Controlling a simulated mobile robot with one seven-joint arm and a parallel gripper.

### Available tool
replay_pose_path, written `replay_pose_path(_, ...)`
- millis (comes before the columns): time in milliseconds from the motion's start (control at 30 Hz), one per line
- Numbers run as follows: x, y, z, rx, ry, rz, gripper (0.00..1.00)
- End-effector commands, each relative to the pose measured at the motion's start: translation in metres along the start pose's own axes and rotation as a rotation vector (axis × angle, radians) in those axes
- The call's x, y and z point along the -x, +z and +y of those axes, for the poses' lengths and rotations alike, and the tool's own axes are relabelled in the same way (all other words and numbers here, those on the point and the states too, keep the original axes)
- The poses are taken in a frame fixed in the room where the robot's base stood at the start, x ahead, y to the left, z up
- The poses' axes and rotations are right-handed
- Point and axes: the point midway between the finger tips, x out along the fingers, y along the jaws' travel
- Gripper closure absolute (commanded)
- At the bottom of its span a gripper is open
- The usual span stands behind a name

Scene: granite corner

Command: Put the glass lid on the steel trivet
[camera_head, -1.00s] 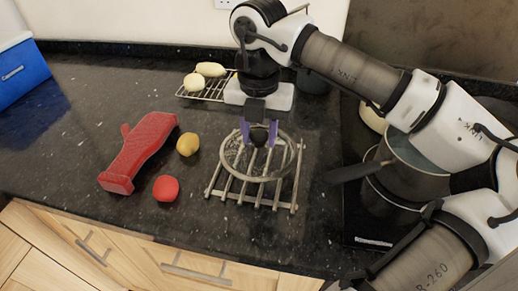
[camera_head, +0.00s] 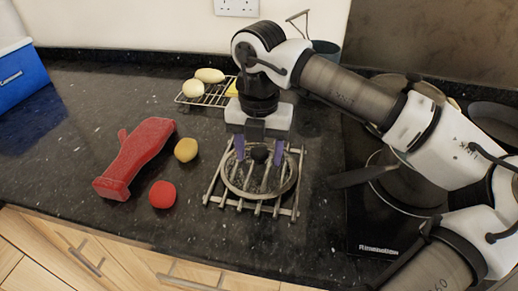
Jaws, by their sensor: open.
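The glass lid (camera_head: 271,185), a clear disc with a rim and a dark round knob (camera_head: 260,153), lies on the steel trivet (camera_head: 294,208), a rack of several bars. The lid looks roughly flat and sits within the bars' outline. My gripper (camera_head: 259,150) points down at the lid, with one purple finger on either side of the knob. The fingers are open. I cannot tell whether they touch the knob.
A wire rack (camera_head: 207,95) with pale items stands behind. A pan (camera_head: 400,190) on a hob is at the right, its handle reaching toward the trivet. The front counter is clear.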

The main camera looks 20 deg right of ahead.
Motion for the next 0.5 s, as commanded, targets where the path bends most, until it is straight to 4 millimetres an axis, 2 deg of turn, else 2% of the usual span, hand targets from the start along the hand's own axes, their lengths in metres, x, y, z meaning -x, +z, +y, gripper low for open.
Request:
replay_pose_path(233,0.013,0.001,0.000,-0.002,-0.001,-0.003,0.43)
replay_pose_path(500,0.072,0.001,0.001,-0.001,0.000,-0.004,0.43)
